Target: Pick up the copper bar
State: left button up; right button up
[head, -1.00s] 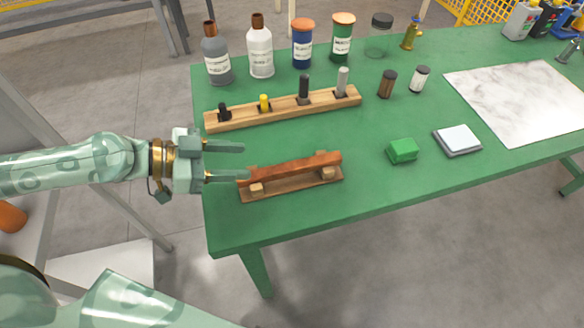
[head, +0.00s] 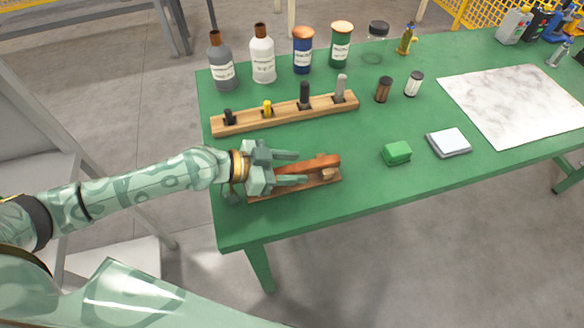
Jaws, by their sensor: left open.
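The copper bar (head: 318,164) is a reddish-brown bar lying across small wooden supports on a wooden stand (head: 320,183) near the table's front left edge. My left gripper (head: 297,168) is open over the left part of the bar. It hides that end of the bar, with one finger on the far side and the other toward the near side. I cannot tell whether the fingers touch the bar. My right gripper is not in view.
Behind is a wooden rack (head: 285,114) with several upright pieces, then bottles and jars. A green block (head: 397,152) and a small grey scale (head: 449,142) stand to the right. The green table (head: 300,222) is clear in front.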

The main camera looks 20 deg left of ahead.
pick_arm(q)
grip_shut()
